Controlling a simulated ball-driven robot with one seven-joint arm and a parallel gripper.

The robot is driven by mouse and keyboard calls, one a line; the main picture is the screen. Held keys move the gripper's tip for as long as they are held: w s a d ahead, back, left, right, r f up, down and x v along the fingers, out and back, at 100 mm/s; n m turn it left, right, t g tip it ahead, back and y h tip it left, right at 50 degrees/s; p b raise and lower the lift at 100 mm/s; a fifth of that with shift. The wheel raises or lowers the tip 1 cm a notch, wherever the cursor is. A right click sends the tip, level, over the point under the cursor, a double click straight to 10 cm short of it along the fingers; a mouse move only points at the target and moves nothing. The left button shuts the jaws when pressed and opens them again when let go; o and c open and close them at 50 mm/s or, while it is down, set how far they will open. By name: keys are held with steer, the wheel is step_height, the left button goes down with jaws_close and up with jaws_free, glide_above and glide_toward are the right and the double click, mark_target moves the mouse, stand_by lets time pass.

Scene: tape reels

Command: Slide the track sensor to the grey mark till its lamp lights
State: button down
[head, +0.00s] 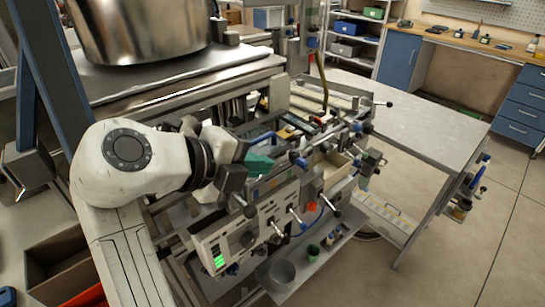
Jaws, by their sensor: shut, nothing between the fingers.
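My white arm reaches in from the left. My gripper (234,176) is dark and shut, with nothing held, over the near left part of the bench rig (252,216). A teal block (259,164) shows right beside it; I cannot tell whether they touch or whether this block is the track sensor. Rails (322,88) run along the top of the rig. I cannot make out the grey mark or a sensor lamp at this size. A green display (219,260) and a red light (312,206) are lit on the rig's front.
A large metal pot (140,30) stands on a shelf above my arm. A bare grey table (420,118) stands behind, to the right.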

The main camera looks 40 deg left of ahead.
mark_target(302, 162)
steer(key=p+x, duration=0.2)
steer(key=x, duration=0.6)
steer(key=shift+w+d+f, duration=0.1)
steer(key=shift+w+f, duration=0.1)
steer(key=shift+w, duration=0.15)
steer(key=w+b, duration=0.2)
steer(key=b, duration=0.1)
steer(key=shift+w+d+f, duration=0.1)
steer(key=shift+w+f, duration=0.1)
steer(key=shift+f, duration=0.05)
steer(key=shift+w+r, duration=0.1)
steer(key=shift+w, duration=0.2)
steer(key=shift+w+r, duration=0.15)
steer(key=shift+d, duration=0.1)
